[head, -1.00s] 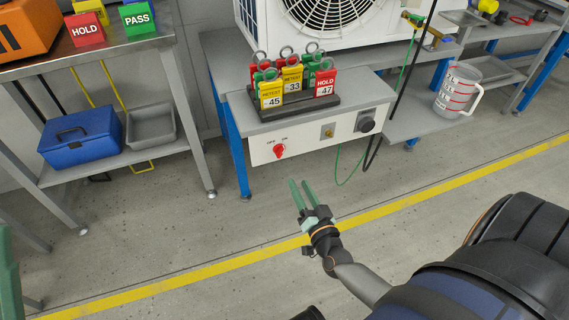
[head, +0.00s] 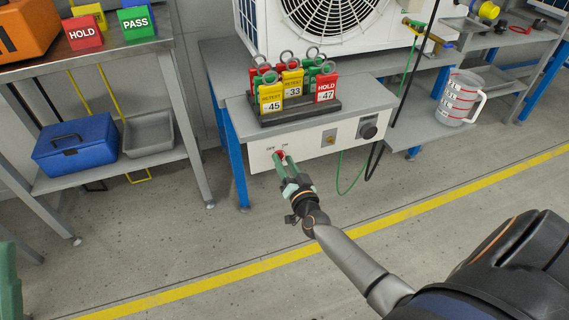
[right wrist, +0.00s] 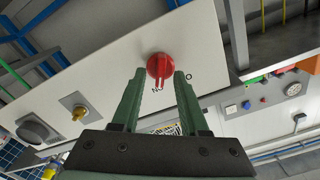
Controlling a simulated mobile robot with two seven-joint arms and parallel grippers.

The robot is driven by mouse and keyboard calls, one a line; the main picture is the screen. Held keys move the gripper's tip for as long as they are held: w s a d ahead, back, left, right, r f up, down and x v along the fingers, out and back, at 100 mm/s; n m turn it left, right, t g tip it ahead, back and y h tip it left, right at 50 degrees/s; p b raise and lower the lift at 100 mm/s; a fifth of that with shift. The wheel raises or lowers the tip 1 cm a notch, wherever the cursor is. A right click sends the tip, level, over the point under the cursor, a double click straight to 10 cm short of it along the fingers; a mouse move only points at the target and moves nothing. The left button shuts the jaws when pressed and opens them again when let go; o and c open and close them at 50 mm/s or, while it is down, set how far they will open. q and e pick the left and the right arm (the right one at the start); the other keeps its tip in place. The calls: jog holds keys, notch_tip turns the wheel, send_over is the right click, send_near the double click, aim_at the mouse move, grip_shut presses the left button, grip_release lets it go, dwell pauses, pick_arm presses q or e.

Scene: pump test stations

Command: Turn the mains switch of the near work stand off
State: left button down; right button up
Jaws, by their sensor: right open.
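The mains switch is a red knob (head: 281,154) on the white front panel (head: 262,157) of the near work stand, with OFF and ON printed above it. In the right wrist view the red knob (right wrist: 160,66) is seen close up, with lettering partly hidden behind the fingers. My right gripper (head: 282,160) is open at the panel, its green fingers on either side of the knob. In the right wrist view the right gripper (right wrist: 160,76) shows a small gap beside the knob on each side.
A rack of coloured tags (head: 290,107) stands on the stand above the panel. A yellow socket (head: 329,138) and a dark round connector (head: 368,128) are further right on it. Green and black cables hang there. A blue toolbox (head: 77,146) is on the left shelf.

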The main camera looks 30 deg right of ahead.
jog(key=shift+c, duration=0.4)
grip_shut()
pick_arm(q)
jog(key=shift+r, duration=0.1)
pick_arm(e)
jog(key=n+p, duration=0.2)
jog(key=shift+a+r+n+p, duration=0.1)
jog(key=shift+r+n+p, duration=0.1)
jog(key=shift+n+p, duration=0.2)
jog(key=n+p, duration=0.2)
jog(key=shift+n, duration=0.3)
pick_arm(q)
notch_tip(320, 180, up, 7)
jog(key=m+p, duration=0.1)
jog(key=p, duration=0.1)
jog(key=shift+s+a+t, duration=0.15)
jog(key=shift+a+t, duration=0.15)
pick_arm(e)
jog(key=shift+a+f+n, duration=0.1)
jog(key=shift+a+n, duration=0.05)
jog(key=shift+n, duration=1.5)
jog(key=shift+a+f+n, duration=0.1)
jog(key=shift+n, duration=1.55)
pick_arm(q)
jog(key=shift+r, duration=0.15)
